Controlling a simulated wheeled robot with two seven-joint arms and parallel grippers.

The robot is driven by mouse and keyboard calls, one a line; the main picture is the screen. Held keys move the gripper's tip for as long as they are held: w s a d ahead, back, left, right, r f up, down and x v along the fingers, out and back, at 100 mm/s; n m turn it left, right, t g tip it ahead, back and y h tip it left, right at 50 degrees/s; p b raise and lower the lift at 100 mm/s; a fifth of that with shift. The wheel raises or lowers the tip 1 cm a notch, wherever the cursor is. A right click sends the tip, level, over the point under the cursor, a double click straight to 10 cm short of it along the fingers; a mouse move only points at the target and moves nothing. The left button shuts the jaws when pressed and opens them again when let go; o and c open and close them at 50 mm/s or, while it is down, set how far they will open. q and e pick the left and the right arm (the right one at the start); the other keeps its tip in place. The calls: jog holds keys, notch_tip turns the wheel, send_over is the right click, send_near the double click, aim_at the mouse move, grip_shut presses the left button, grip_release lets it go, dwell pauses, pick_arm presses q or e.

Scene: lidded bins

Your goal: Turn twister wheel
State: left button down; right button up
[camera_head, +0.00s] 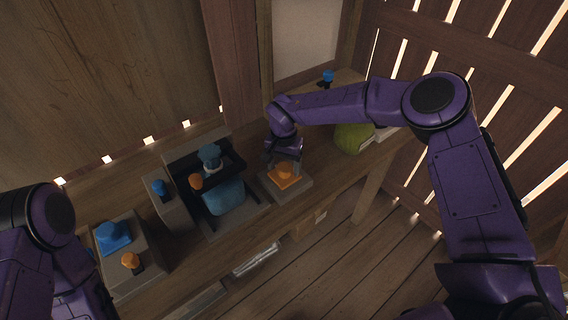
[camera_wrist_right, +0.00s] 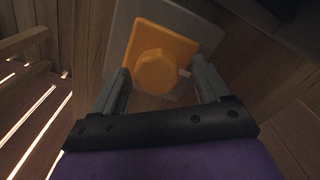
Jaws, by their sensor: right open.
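An orange wheel with a faceted round knob on a square orange plate (camera_head: 284,178) sits on a grey block on the bench, right of the blue bin. I take it to be the twister wheel. In the right wrist view its knob (camera_wrist_right: 155,74) lies between and slightly beyond my open fingers. My right gripper (camera_head: 283,160) is above it, pointing down, and partly hides it; I cannot tell whether a finger touches it. Another wheel-like blue piece (camera_head: 113,237) sits on a grey block at the left. My left arm shows at the lower left, but its gripper is not visible.
A dark frame around a blue bin (camera_head: 226,197) stands left of the right gripper, with blue and orange knobs. A green round object (camera_head: 352,138) is right of the gripper. A blue-topped knob (camera_head: 327,77) stands at the back. The wooden bench's front edge is close.

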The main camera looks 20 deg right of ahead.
jog(key=shift+f, duration=0.35)
jog(key=shift+s+d+f, duration=0.1)
jog(key=shift+d, duration=0.05)
jog(key=c, duration=1)
jog(key=shift+m, duration=0.3)
